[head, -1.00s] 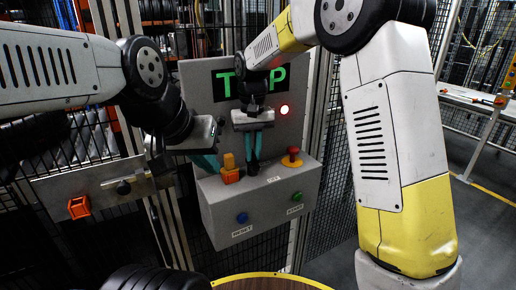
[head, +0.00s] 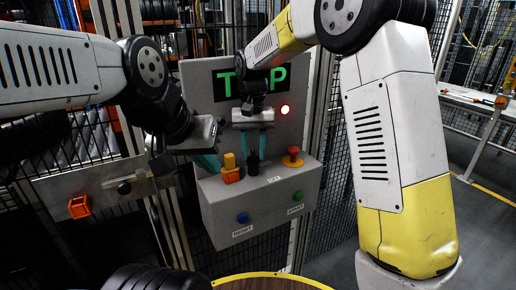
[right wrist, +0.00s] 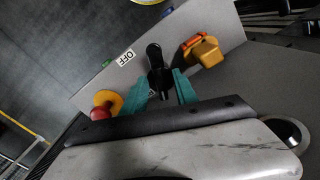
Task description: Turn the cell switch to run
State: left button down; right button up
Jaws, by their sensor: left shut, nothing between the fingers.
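The cell switch is a black knob (head: 253,163) on top of the grey control box (head: 216,205). In the right wrist view the knob (right wrist: 154,58) stands upright near a label reading OFF (right wrist: 126,55). My right gripper (head: 254,150) is open above the knob. Its teal fingers are apart on either side of the knob's near end, and I cannot tell whether they touch it. My left gripper (head: 208,163) is shut and empty, left of the box.
A yellow-and-orange lock-like piece (head: 230,171) sits left of the knob and a red mushroom button (head: 293,156) right of it. Blue (head: 243,217) and green (head: 297,195) buttons are on the box front. Tyres (head: 155,277) lie below.

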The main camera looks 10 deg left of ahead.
aim_at(253, 154)
notch_tip(253, 154, up, 8)
jog(key=shift+f, duration=0.2)
dwell(0.3)
